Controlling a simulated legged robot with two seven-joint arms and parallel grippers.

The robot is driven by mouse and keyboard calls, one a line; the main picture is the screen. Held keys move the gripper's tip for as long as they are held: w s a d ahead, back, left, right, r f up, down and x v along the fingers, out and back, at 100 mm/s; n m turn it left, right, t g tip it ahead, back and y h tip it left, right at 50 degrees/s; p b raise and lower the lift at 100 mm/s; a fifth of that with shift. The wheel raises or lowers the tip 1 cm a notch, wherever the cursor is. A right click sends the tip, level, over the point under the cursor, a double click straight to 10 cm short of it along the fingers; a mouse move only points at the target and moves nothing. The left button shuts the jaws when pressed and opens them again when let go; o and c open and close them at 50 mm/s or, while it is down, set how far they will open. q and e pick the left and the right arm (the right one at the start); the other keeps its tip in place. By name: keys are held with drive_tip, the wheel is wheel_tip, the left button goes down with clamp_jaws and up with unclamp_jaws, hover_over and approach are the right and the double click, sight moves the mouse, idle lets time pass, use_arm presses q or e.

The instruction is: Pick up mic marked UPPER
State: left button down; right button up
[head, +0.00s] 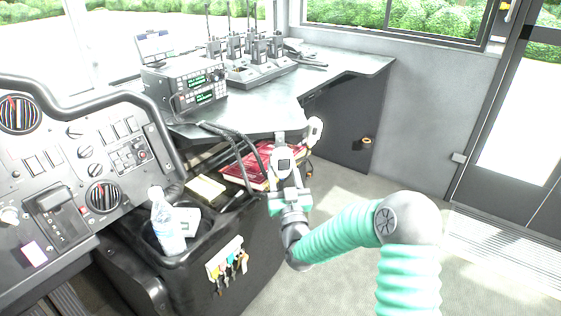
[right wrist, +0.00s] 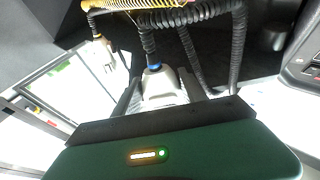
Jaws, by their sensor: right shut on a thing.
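My right gripper (head: 284,158) is at the front edge of the desk, beside the console. In the right wrist view a pale grey hand mic (right wrist: 160,86) with a blue ring and a black coiled cord sits between its dark fingers, and the gripper is shut on it. In the head view the hand mostly hides this mic. A second pale mic (head: 315,131) hangs at the desk edge just right of the gripper; it also shows at left in the right wrist view (right wrist: 103,52). No UPPER marking is readable. My left gripper is out of view.
Two-way radio units (head: 190,84) and a charger with handsets (head: 252,70) stand on the desk (head: 345,62). Red books (head: 250,166) lie on the shelf below. A water bottle (head: 168,222) stands in the console at left. Black cords hang near the gripper. The floor at right is clear.

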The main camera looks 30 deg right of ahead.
sight(284, 164)
drive_tip(key=shift+r+p, duration=1.45)
drive_tip(key=shift+r, duration=0.85)
drive_tip(key=shift+s+a, duration=0.1)
drive_tip(key=s, duration=0.2)
drive_tip(key=s+a, duration=0.1)
drive_tip(key=s, duration=0.1)
drive_tip(key=s+a+p, duration=0.1)
drive_tip(key=s, duration=0.1)
drive_tip(key=shift+s+a+r, duration=0.15)
drive_tip(key=shift+a+r, duration=0.05)
drive_tip(key=shift+r, duration=0.15)
